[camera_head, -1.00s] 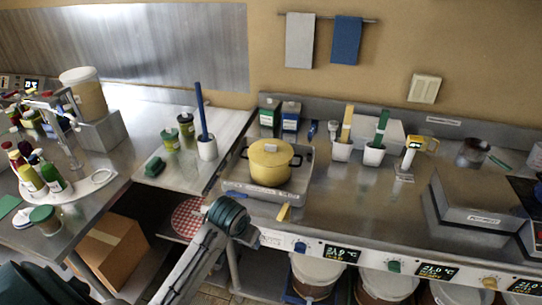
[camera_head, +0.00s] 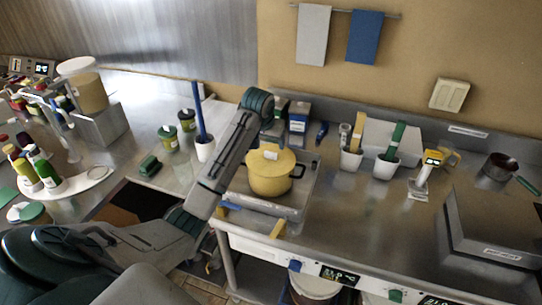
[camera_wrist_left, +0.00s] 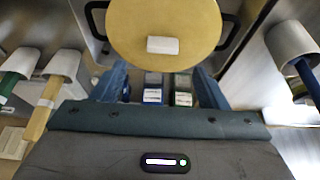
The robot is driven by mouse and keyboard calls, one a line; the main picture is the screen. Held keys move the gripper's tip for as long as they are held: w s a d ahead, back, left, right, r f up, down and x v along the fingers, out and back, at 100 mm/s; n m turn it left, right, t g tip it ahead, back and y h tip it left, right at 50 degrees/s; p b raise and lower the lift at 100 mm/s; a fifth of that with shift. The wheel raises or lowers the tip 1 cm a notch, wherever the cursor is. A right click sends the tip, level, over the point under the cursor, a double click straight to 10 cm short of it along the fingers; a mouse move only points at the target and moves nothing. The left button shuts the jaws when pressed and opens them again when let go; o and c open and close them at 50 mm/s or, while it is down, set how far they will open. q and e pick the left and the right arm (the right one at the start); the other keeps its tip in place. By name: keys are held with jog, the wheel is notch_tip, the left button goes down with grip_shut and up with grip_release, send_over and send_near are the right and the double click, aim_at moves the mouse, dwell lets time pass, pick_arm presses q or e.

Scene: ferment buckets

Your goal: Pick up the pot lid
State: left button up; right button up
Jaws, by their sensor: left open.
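The yellow pot lid (camera_head: 270,160) sits on the yellow pot (camera_head: 269,183) and has a small pale knob on top. In the left wrist view the round lid (camera_wrist_left: 163,22) fills the top middle, with its white knob (camera_wrist_left: 163,45) near the centre. My left arm reaches over the tray from the left, and its wrist is just behind and above the lid. My left gripper (camera_wrist_left: 160,84) is open, its blue fingers spread apart with nothing held. The knob lies ahead of the fingers, between their lines. My right gripper is not in view.
The pot stands in a metal tray (camera_head: 301,199). Two cartons, one blue (camera_head: 299,118), stand behind it. White cups with brushes (camera_head: 386,167) stand to the right, a white cup with a blue handle (camera_head: 205,150) to the left.

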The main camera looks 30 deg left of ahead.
aim_at(270, 153)
pick_arm(q)
jog(key=shift+x, duration=0.9)
jog(key=p+x, duration=0.3)
jog(key=x, duration=0.1)
jog(key=shift+a+f, duration=0.1)
jog(key=shift+a, duration=0.05)
jog(key=shift+f, duration=0.3)
jog(key=shift+w+f, duration=0.2)
jog(key=shift+f, duration=0.15)
jog(key=shift+c, duration=1.1)
jog(key=shift+s+a, duration=0.1)
jog(key=c, duration=0.7)
jog(key=shift+r, duration=0.1)
jog(key=shift+c, duration=0.9)
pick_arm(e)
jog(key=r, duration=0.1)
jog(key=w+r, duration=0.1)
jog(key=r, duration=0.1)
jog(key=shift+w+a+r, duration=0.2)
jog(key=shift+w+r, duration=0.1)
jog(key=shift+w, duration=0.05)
